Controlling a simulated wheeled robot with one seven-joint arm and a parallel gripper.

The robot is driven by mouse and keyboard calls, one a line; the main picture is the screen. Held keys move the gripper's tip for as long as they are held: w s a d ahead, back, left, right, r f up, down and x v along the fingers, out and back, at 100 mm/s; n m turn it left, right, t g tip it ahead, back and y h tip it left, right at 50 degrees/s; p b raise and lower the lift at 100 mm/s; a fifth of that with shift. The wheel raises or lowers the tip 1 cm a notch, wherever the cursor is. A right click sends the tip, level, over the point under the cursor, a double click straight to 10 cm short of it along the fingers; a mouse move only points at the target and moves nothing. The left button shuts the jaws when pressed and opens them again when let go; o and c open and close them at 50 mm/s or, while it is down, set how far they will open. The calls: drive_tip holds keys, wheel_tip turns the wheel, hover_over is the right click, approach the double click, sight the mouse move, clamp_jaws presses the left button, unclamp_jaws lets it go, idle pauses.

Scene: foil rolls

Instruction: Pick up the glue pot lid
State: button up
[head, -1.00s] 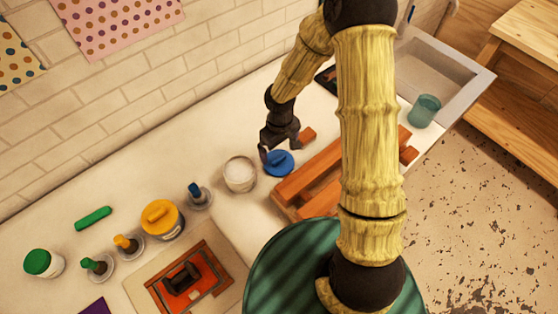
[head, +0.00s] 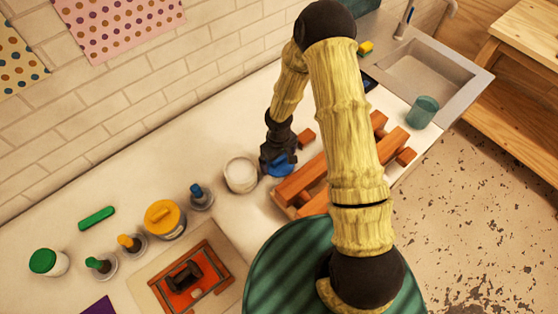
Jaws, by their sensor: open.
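The blue lid (head: 284,170) lies on the counter just right of an open pot with white contents (head: 241,174). It appears to be the glue pot lid. It has a raised grip on top, now mostly hidden by my gripper. My gripper (head: 278,158) points down at the lid, with its fingers around or right over the grip. The fingers are open. I cannot tell whether they touch the lid.
A wooden rack with reddish-brown blocks (head: 308,182) stands close to the right of the lid. A blue-topped jar (head: 201,196) and a yellow-lidded pot (head: 164,219) stand to the left. The sink (head: 425,78) and a teal cup (head: 422,112) are at the right.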

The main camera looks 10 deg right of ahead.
sight(279, 160)
drive_tip(key=shift+f, duration=0.25)
idle(0.3)
drive_tip(key=c, duration=0.6)
drive_tip(key=shift+c, duration=0.2)
drive_tip(key=shift+r, duration=0.1)
wheel_tip(279, 160, up, 10)
drive_tip(key=b, duration=0.1)
idle(0.5)
